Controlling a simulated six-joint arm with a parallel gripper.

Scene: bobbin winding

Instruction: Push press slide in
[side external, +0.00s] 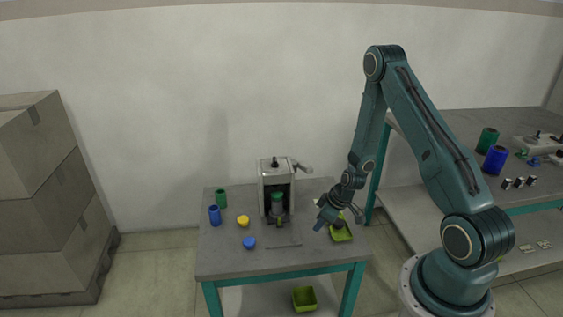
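The press (276,178) stands at the back middle of the grey table, a pale upright frame with a dark opening and a lever (301,167) at its top right. A green cylinder (277,202) sits inside the opening. The slide (279,220), a small dark part with a knob, shows at the foot of the opening. My gripper (338,221) is to the right of the press, apart from it, low over a lime green tray (342,236). A small dark piece is at the tray by the fingers. The fingers are too small to tell open or shut.
Left of the press are a green cylinder (221,198), a blue cylinder (214,215), a yellow cap (243,221) and a blue cap (249,242). A flat dark plate (283,240) lies in front. A green bin (304,298) is below. The table's front left is clear.

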